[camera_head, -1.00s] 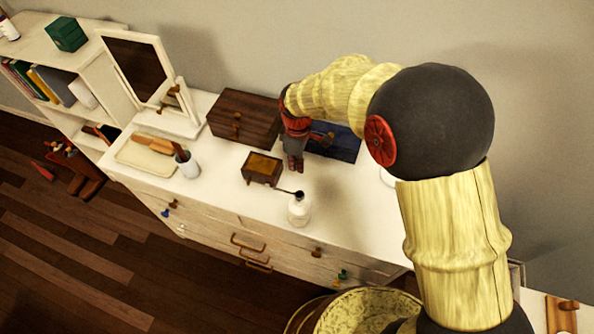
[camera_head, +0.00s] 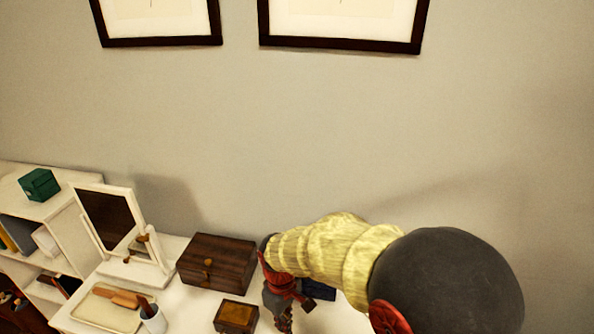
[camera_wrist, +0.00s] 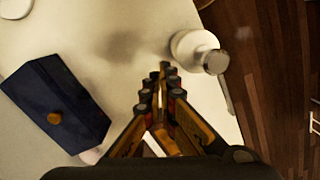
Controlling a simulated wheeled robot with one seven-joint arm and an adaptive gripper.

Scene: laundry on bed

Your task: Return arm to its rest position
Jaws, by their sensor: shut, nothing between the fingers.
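My gripper (camera_wrist: 163,85) shows in the wrist view with its fingers together and nothing between them. It hangs above the white dresser top (camera_wrist: 115,22), between a dark blue box (camera_wrist: 62,98) on the left and a white bottle (camera_wrist: 190,48) on the right. In the head view my gripper (camera_head: 283,318) points down at the bottom edge of the picture, partly cut off. My arm reaches there from the lower right and hides part of the blue box (camera_head: 318,290).
In the head view, a dark wooden box (camera_head: 217,262), a small brown box (camera_head: 236,317), a tray (camera_head: 108,309), a cup (camera_head: 153,320) and a mirror (camera_head: 110,222) stand left of my gripper. A shelf (camera_head: 60,207) stands farther left. Framed pictures (camera_head: 345,22) hang above on the wall.

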